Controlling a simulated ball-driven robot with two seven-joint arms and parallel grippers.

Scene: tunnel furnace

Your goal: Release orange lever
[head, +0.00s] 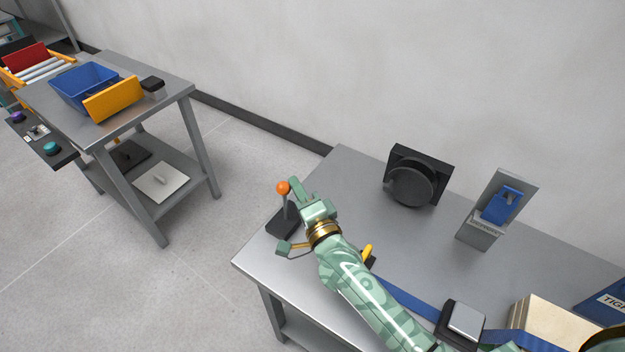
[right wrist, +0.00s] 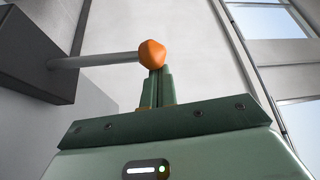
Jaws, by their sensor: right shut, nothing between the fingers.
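The orange lever knob (head: 282,187) sits on top of a grey rod that rises from a dark base (head: 284,224) at the left end of the near table. In the right wrist view the orange knob (right wrist: 152,52) shows just beyond the fingertips, with its rod running left to the dark base (right wrist: 40,52). My right gripper (head: 295,183) is shut with nothing between its fingers, right beside the knob. The closed fingers (right wrist: 158,86) appear in front of part of the knob; I cannot tell whether they touch it. My left gripper is not in view.
The grey table (head: 345,190) also holds a black round device (head: 411,184), a metal stand with a blue part (head: 502,205), a blue strap (head: 408,298) and a wooden block (head: 545,325). Another table with a blue bin (head: 85,88) stands far left. Open floor lies between.

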